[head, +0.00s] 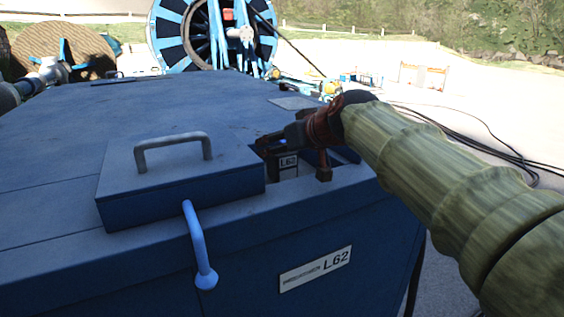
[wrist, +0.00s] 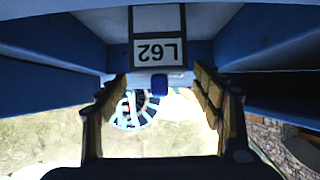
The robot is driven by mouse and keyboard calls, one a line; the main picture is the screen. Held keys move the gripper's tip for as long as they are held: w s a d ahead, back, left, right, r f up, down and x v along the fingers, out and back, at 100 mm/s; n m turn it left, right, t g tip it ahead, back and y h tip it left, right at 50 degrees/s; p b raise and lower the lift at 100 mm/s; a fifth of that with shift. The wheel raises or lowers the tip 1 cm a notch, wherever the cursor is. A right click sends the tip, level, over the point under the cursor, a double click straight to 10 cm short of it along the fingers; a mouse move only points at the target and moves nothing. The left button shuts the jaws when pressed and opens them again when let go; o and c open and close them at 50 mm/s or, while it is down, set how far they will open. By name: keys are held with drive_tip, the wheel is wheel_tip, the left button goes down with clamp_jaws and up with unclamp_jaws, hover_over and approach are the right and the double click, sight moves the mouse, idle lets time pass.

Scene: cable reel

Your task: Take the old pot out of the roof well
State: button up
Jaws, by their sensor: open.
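The roof well (head: 325,158) is an opening in the top of the blue cabinet, by its front right edge. A dark block with a white L62 label (head: 288,161), seemingly the old pot, stands in it. In the wrist view the same label (wrist: 157,50) reads upside down between blue walls, with a small blue knob below it. My gripper (head: 290,145) is at the well opening, reaching in from the right. In the wrist view its yellow-padded fingers (wrist: 161,84) are spread to either side of the label's line, with nothing between them. The pot's lower part is hidden.
A blue lid (head: 180,183) with a grey handle lies on the roof just left of the well. A light-blue bent handle (head: 198,245) hangs on the front face near an L62 plate (head: 316,269). The roof behind is mostly clear. A cable reel (head: 213,35) stands beyond.

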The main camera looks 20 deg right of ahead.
drive_tip(key=shift+c, duration=0.9)
drive_tip(key=c, duration=1.1)
drive_tip(key=shift+r, duration=0.1)
drive_tip(key=shift+c, duration=0.7)
